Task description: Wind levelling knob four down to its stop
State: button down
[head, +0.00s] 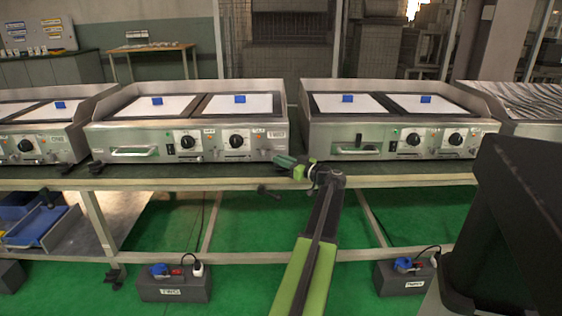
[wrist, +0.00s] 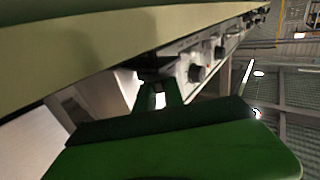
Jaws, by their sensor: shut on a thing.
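My gripper (head: 284,161) is at the lower right front corner of the left-middle griddle (head: 190,120), just above the bench front. In the wrist view my green fingers (wrist: 160,96) are closed around a small dark piece, the levelling knob (wrist: 150,76), under the edge of the appliance. The fingers cover most of the knob, and its number cannot be read. In the head view my gripper hides the knob. How far it is from its stop cannot be seen.
Another griddle (head: 400,115) stands to the right, with a gap between the two. The bench edge (head: 150,184) runs below them. Grey boxes with plugs (head: 174,288) sit on the green floor. A large black object (head: 520,220) fills the right foreground.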

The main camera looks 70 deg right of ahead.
jog(key=shift+d+n+t+y, duration=0.1)
jog(key=shift+n+t+y, duration=0.15)
jog(key=shift+n+y, duration=1.15)
jog(key=shift+d+n+t+y, duration=0.2)
jog(key=shift+n+y, duration=0.6)
jog(key=shift+y, duration=1.2)
jog(key=shift+a, duration=0.15)
jog(key=c, duration=1.4)
grip_release()
jog(key=shift+c, duration=0.2)
jog(key=s, duration=1.7)
jog(key=shift+s+d, duration=0.2)
jog(key=shift+d, duration=0.2)
